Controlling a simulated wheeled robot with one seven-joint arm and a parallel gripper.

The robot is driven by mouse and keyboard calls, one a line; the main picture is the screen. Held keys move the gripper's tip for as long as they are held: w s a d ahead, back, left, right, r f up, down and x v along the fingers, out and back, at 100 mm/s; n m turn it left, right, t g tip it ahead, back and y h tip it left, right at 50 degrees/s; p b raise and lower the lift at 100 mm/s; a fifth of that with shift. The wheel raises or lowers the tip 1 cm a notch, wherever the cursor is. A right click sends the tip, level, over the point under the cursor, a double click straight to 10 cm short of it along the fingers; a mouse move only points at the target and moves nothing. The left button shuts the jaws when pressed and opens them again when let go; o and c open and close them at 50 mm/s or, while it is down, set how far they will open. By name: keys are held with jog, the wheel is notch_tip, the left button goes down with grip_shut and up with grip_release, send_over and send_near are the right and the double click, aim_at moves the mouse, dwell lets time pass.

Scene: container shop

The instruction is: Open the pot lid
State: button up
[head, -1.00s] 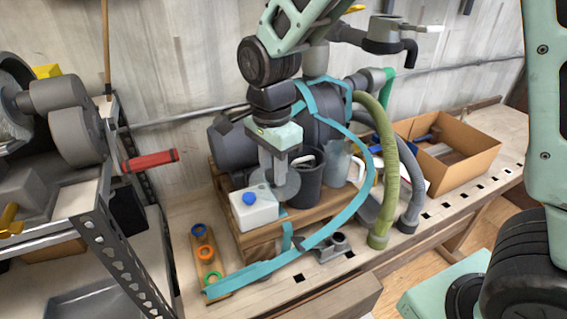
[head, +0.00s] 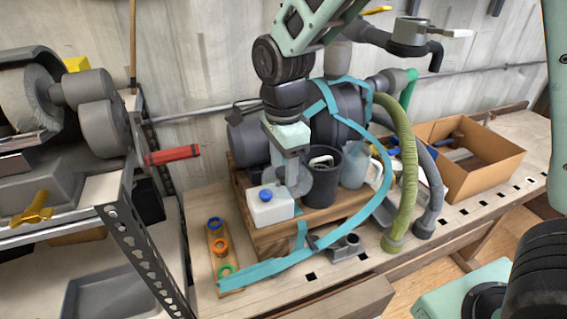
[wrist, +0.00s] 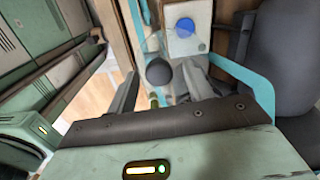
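My gripper (head: 292,184) points down just behind the white canister, and its fingers also show in the wrist view (wrist: 160,88). The fingers are apart, with a dark round knob (wrist: 159,72) between or just beyond them; a gap shows on each side of it. A grey disc (head: 304,180), which may be the pot lid, stands by the fingertips in the head view. I cannot tell whether the knob belongs to it. A dark grey pot-like container (head: 323,186) stands right of the disc, with a pale loop at its top.
The white canister (head: 270,211) with a blue cap stands left of the gripper on a wooden crate (head: 265,243). A teal strap (head: 330,247) and green hose (head: 401,180) cross the bench. A translucent jug (head: 356,168) and cardboard box (head: 492,172) stand to the right.

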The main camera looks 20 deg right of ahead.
jog(key=shift+r, duration=0.1)
notch_tip(320, 180, up, 17)
jog(key=b, duration=0.2)
dwell(0.5)
jog(key=shift+r, duration=0.1)
jog(key=s+f+n, duration=1.7)
jog(key=s+n, duration=0.4)
jog(key=n, duration=0.3)
jog(key=shift+s+a+y, duration=0.3)
jog(key=shift+s, duration=0.05)
jog(key=shift+f, duration=0.1)
dwell(0.6)
